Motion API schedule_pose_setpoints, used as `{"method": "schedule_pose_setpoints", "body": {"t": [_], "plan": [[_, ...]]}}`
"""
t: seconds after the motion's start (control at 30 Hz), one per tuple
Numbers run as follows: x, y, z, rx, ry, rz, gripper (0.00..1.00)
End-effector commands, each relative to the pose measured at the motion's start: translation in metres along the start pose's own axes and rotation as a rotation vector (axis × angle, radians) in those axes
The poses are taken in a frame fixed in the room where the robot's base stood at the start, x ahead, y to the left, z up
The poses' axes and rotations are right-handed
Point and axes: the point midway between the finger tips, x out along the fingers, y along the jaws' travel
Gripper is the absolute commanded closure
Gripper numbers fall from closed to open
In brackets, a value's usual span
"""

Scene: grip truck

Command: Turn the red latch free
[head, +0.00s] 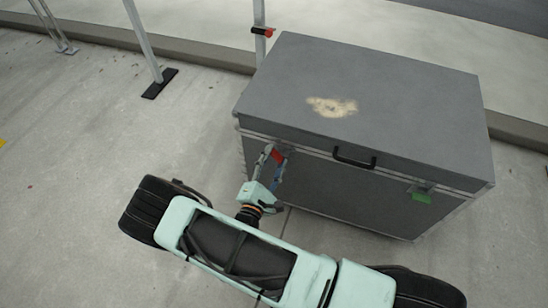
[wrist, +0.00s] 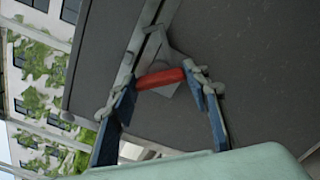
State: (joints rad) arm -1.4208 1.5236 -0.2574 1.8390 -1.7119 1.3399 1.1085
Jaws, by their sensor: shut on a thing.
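The red latch (head: 278,155) is on the front of a large grey case (head: 300,180), near its left end and just below the lid seam. My gripper (head: 272,163) is at this latch. In the wrist view the red latch (wrist: 161,78) lies between the fingertips of my gripper (wrist: 158,84), which are shut on its two ends. A grey metal plate shows behind the latch. In the head view my fingers partly cover the latch.
A green latch (head: 421,197) is on the case's front at the right, and a black handle (head: 354,158) is in the middle. The lid (head: 400,90) is down, with a pale worn patch. Metal posts (head: 143,40) stand behind at the left. Bare concrete lies left of the case.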

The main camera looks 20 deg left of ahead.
Motion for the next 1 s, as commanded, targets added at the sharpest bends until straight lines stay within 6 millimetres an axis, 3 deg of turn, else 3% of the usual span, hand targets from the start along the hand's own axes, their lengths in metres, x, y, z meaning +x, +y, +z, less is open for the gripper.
{"method": "schedule_pose_setpoints", "body": {"t": [0.6,1.0], "plan": [[-0.0004,0.0005,-0.0001,0.539,0.001,-0.001,0.81],[-0.0005,-0.0005,-0.0005,0.704,0.002,-0.002,0.81]]}}
